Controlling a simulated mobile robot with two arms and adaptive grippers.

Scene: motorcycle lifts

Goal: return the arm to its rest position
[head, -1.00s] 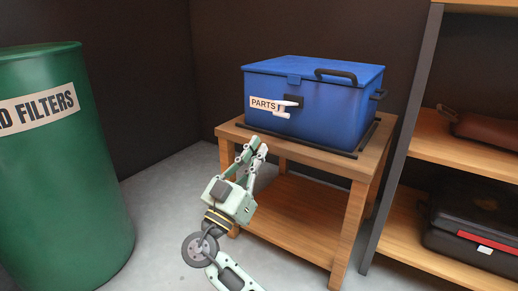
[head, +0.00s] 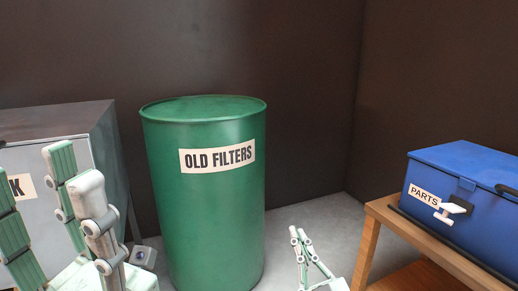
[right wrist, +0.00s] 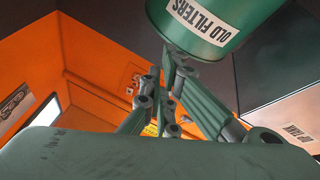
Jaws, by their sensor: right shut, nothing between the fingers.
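My right gripper (head: 299,235) is low in the middle of the head view, with its fingertips together and nothing between them. Its fingers point up, in front of the bare floor between the green drum and the wooden table. In the right wrist view its fingers (right wrist: 171,66) meet just below the drum's image, with nothing held. My left gripper (head: 30,172) is large and close at the left edge of the head view, fingers up and apart, with nothing visible between them. Part of it is cut off by the frame.
The green OLD FILTERS drum (head: 205,220) stands left of the right gripper. A blue PARTS box (head: 468,190) sits on the wooden table (head: 385,217) at the right. A grey cabinet (head: 60,135) stands behind the left gripper. Grey floor (head: 325,218) is clear between drum and table.

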